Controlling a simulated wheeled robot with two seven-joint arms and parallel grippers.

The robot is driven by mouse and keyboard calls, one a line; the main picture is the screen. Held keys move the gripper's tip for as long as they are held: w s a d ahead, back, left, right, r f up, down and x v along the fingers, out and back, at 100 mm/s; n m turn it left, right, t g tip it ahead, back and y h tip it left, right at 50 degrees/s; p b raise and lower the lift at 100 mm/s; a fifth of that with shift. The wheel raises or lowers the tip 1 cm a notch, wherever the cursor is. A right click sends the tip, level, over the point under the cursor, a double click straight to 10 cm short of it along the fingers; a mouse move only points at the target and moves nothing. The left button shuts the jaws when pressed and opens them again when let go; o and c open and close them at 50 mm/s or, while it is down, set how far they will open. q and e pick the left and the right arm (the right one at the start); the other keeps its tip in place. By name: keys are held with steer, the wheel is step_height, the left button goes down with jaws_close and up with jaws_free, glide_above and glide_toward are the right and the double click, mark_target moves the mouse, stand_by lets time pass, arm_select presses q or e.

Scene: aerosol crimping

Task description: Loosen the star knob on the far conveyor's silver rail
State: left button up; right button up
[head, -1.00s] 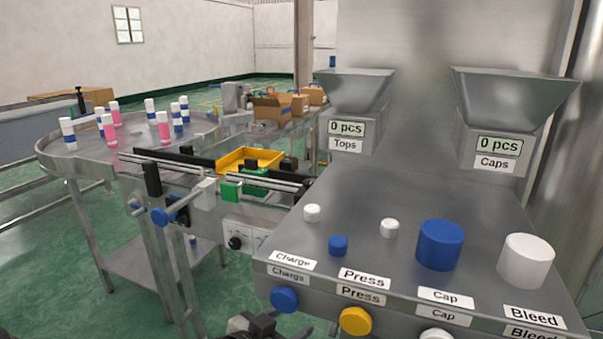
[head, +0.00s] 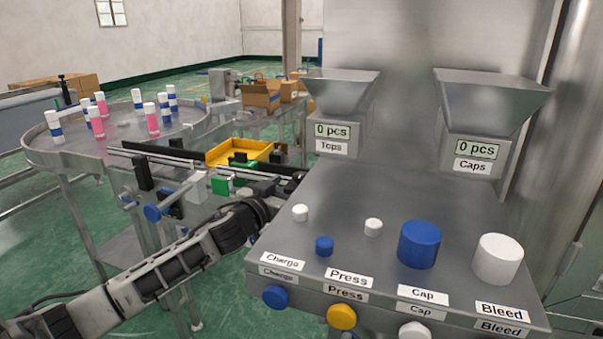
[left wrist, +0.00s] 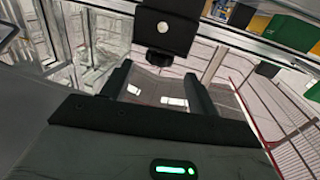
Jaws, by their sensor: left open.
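In the left wrist view, a black bracket block (left wrist: 168,24) with a round pale bolt sits on the silver rail (left wrist: 232,38). A small dark knob (left wrist: 159,57) hangs under the block, just beyond the fingertips and roughly between them; its star shape is too small to tell. My left gripper (left wrist: 158,78) is open, its two black fingers apart with nothing between them. In the head view my left gripper (head: 284,187) reaches the conveyor's silver rail (head: 168,158) beside the console; the knob there is hidden or too small to tell. My right gripper is out of view.
The console (head: 345,205) with buttons and hoppers stands close on the right. A yellow tray (head: 238,151) and green block (head: 221,184) are by the conveyor. A blue knob (head: 152,213) sits on its near side. A round table (head: 75,157) holds several bottles.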

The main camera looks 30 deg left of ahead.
mark_target(297, 180)
arm_select(q)
steer(key=w, duration=0.6)
steer(key=shift+w+a+p, duration=0.1)
steer(key=shift+w+p, duration=0.15)
steer(key=shift+p, duration=0.15)
steer(key=c, duration=1)
